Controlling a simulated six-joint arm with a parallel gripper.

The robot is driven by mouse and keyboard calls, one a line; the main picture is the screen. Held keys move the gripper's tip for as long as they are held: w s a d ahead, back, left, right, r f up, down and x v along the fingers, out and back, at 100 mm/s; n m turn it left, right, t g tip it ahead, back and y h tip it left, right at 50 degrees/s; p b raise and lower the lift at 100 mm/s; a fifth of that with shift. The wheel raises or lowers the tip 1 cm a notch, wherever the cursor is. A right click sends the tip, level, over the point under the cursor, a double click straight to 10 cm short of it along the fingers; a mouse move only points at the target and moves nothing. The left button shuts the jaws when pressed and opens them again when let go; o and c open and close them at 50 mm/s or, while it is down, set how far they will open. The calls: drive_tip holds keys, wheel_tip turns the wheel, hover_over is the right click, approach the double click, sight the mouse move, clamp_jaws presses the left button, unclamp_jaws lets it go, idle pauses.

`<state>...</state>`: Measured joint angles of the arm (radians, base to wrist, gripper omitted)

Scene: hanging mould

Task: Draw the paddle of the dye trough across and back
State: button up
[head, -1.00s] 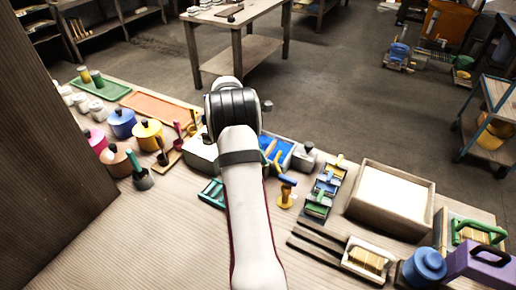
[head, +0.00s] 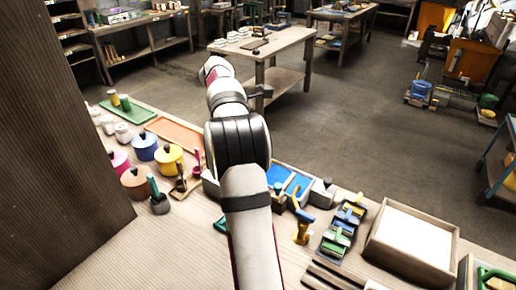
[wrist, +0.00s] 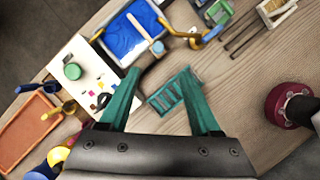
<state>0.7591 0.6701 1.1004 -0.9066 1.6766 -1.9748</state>
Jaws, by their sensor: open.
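The dye trough (wrist: 112,45) is a pale tray filled with blue dye, in the upper left of the wrist view. A pale wooden paddle (wrist: 143,30) lies slanted over the dye. In the head view the trough (head: 300,186) shows just right of my arm, which partly covers it. My gripper (wrist: 159,70) has two teal fingers spread apart with nothing held between them. It is over the table, below and right of the trough in the wrist view, apart from the paddle.
A teal slatted rack (wrist: 176,94) lies on the table between the fingers in the picture. A yellow-and-blue hand tool (wrist: 193,38) stands close right of the trough. A whitish box with a green knob (wrist: 72,71) and an orange tray (wrist: 28,132) are to the left.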

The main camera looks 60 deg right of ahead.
sight(277, 186)
drive_tip(key=x, duration=1.5)
drive_tip(key=shift+w+f, duration=0.15)
drive_tip(key=shift+f, duration=0.25)
clamp_jaws()
idle(0.5)
